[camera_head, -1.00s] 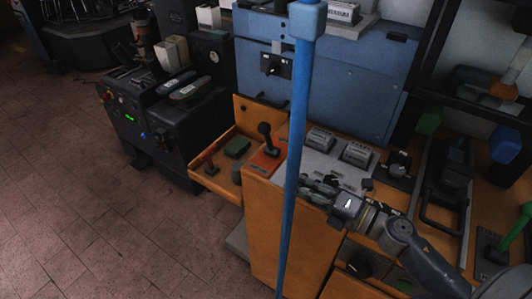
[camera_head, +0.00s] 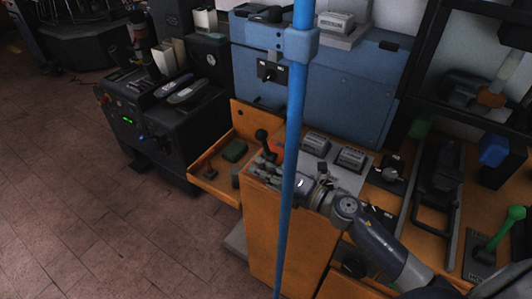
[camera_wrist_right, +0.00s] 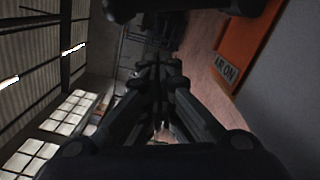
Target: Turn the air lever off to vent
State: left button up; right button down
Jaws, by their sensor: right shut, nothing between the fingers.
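The air lever (camera_head: 262,135) is a black-knobbed stick on an orange plate at the left part of the orange bench top. The knob shows above my right gripper; its lower part is hidden behind the gripper. My right gripper (camera_head: 262,164) is shut and empty, close beside the lever on its near side. I cannot tell whether they touch. In the right wrist view, the shut fingers (camera_wrist_right: 160,72) point away from the camera. An orange plate (camera_wrist_right: 228,55) with an "AIR ON" label (camera_wrist_right: 227,69) lies to their right. The lever is not clear there. My left gripper is not in view.
A blue post (camera_head: 292,130) stands in front of the bench and crosses my right wrist in the picture. Two grey blocks (camera_head: 315,143) sit behind the gripper. An open orange drawer (camera_head: 218,190) holds a green block. The floor at left is clear.

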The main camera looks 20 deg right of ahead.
aim_at(263, 142)
jog(key=shift+w+d+r, duration=0.25)
jog(key=shift+w+d, duration=0.3)
jog(key=shift+w+d+r, duration=0.25)
jog(key=shift+w+d, duration=0.3)
jog(key=shift+r, duration=0.1)
jog(key=shift+w+d+r+m+p, duration=0.2)
jog(key=shift+m+p, duration=0.3)
jog(key=shift+p, duration=0.2)
jog(key=shift+d+r+p, duration=0.1)
jog(key=shift+r+p, duration=0.05)
jog(key=shift+p, duration=0.15)
jog(key=shift+w+d+m, duration=0.1)
jog(key=shift+m, duration=0.2)
jog(key=shift+w+d+r+m+p, duration=0.4)
jog(key=shift+d+r+m+p, duration=0.2)
jog(key=shift+m+p, duration=0.5)
jog(key=shift+w+d+r+m+p, duration=0.1)
jog(key=shift+w+d+m+p, duration=0.4)
jog(key=shift+m, duration=0.3)
jog(key=shift+w+d+r+m+p, duration=0.1)
jog(key=shift+w+d+m+p, duration=0.2)
jog(key=shift+d+m+p, duration=0.35)
jog(key=shift+w+d+r+m+p, duration=0.1)
jog(key=shift+w+d+m+p, duration=0.3)
jog(key=shift+m+p, duration=0.4)
jog(key=shift+m, duration=0.25)
